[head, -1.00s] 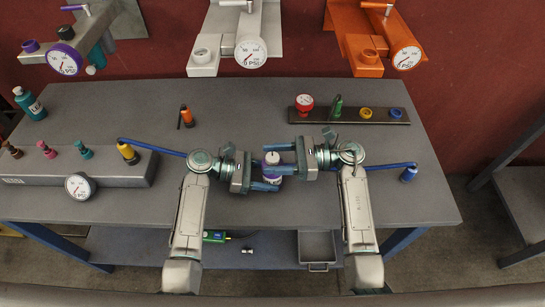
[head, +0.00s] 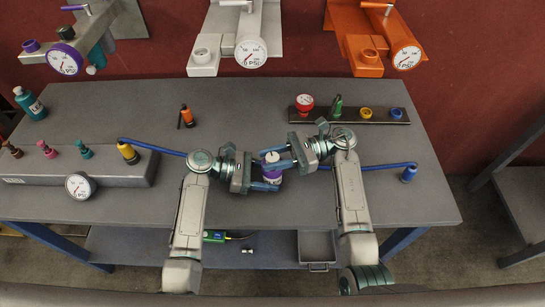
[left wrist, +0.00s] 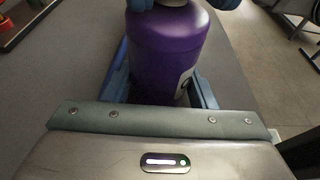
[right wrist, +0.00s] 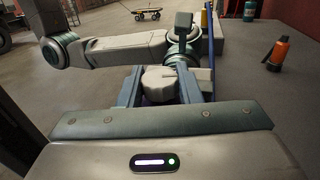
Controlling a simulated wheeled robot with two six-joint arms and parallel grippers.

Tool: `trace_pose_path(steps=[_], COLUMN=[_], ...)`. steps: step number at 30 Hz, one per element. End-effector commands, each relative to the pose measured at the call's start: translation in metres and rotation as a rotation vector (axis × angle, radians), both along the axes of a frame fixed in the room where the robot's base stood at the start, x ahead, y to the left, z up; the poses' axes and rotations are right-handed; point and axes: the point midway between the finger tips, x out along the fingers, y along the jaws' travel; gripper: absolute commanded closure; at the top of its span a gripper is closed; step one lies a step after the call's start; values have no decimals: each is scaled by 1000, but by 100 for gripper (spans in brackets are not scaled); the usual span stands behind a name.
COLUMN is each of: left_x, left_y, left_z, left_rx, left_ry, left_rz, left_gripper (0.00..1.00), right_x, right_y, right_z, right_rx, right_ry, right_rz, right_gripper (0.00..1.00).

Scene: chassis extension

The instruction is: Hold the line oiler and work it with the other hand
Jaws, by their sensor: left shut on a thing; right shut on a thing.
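The line oiler (head: 272,172) is a purple bottle with a white cap (head: 271,157), upright above the middle of the bench. My left gripper (head: 267,182) is shut around its purple body, which also shows between the blue fingers in the left wrist view (left wrist: 168,50). My right gripper (head: 277,161) is shut on the white cap from the right, a little higher. The right wrist view shows the cap (right wrist: 159,84) between its fingers. The blue fingers hide part of the bottle in the head view.
A blue hose (head: 374,166) runs behind my arms between a yellow fitting (head: 128,152) and a blue fitting (head: 409,174). A grey manifold (head: 110,172) with a gauge lies left. An orange bottle (head: 187,117) and a dark rail (head: 377,117) stand behind. Gauge units hang on the back wall.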

Motion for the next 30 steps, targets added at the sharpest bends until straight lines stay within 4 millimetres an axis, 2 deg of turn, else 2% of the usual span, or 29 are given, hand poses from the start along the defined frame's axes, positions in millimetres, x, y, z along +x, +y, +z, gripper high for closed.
trace_pose_path(steps=[6, 17, 18, 21, 30], left_x=[0, 0, 0, 0, 0], left_y=[0, 0, 0, 0, 0], left_z=[0, 0, 0, 0, 0], left_rx=[0, 0, 0, 0, 0], left_ry=[-1, 0, 0, 0, 0], left_rz=[0, 0, 0, 0, 0], left_gripper=[61, 61, 61, 61, 61], right_x=[1, 0, 0, 0, 0], right_y=[0, -1, -1, 0, 0], right_z=[0, -1, -1, 0, 2], right_rx=[0, 0, 0, 0, 0], right_ry=[0, 1, 1, 1, -1], right_rz=[160, 185, 184, 184, 183], right_gripper=[92, 92, 63, 47, 47])
